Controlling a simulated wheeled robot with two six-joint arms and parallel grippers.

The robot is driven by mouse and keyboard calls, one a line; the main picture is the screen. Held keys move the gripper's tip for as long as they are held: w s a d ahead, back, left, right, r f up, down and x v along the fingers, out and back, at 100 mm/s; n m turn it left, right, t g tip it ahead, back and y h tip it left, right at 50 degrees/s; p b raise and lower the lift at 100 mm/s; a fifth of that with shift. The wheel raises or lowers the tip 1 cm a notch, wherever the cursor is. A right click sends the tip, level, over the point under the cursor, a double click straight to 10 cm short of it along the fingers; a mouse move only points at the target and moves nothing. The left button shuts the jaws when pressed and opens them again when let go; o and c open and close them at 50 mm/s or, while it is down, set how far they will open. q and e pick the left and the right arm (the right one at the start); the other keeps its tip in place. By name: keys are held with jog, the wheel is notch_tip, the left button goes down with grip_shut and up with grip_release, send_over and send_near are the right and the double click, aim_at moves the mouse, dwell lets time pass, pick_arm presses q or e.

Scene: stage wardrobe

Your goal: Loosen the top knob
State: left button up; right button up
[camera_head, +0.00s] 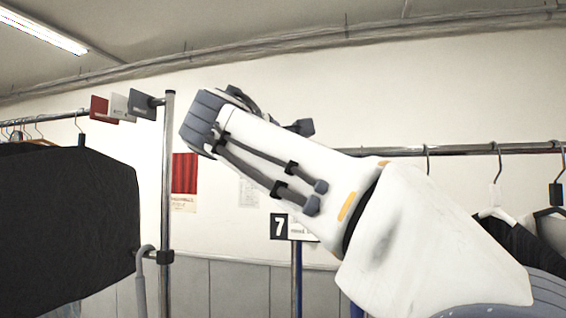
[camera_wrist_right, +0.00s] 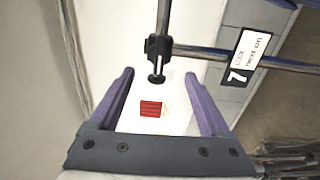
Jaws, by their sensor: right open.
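The top knob (camera_wrist_right: 156,79) is small and black in the right wrist view. It sticks out from a black clamp (camera_wrist_right: 158,48) where two metal tubes meet. My right gripper (camera_wrist_right: 159,73) is open, with one purple finger on each side of the knob in the picture. No contact shows, and I cannot tell how far the knob is beyond the fingertips. In the head view my right arm crosses the middle and hides that joint; its fingers are also hidden there. My left gripper is in neither view.
A sign with a 7 (camera_head: 279,226) is on the rack's post (camera_head: 297,270); it also shows in the wrist view (camera_wrist_right: 245,58). A rail (camera_head: 470,149) with hangers runs right. A second rack post (camera_head: 167,190) and a dark garment (camera_head: 65,225) stand left. A red poster (camera_head: 184,173) is behind.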

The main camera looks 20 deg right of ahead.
jog(key=b+v, duration=0.1)
jog(key=v, duration=0.3)
dwell(0.4)
jog(key=s+a+f+n+g+y+b, duration=0.1)
jog(key=a+f+g+y+b, duration=0.25)
jog(key=f, duration=1.25)
jog(key=s+a+f+n+g+y, duration=0.15)
jog(key=a+f+y, duration=0.35)
jog(key=f, duration=1.1)
jog(key=s+f+m+g+y+b, duration=0.1)
jog(key=s+f+g, duration=0.4)
jog(key=s+f, duration=0.7)
jog(key=s+a+f+m+g+y+b, duration=0.1)
jog(key=s+f+m+g+b, duration=0.2)
jog(key=s+f, duration=0.9)
notch_tip(320, 180, down, 7)
jog(key=m+g, duration=0.2)
jog(key=shift+a+f+m, duration=0.2)
jog(key=shift+f+m, duration=0.05)
jog(key=shift+m, duration=0.1)
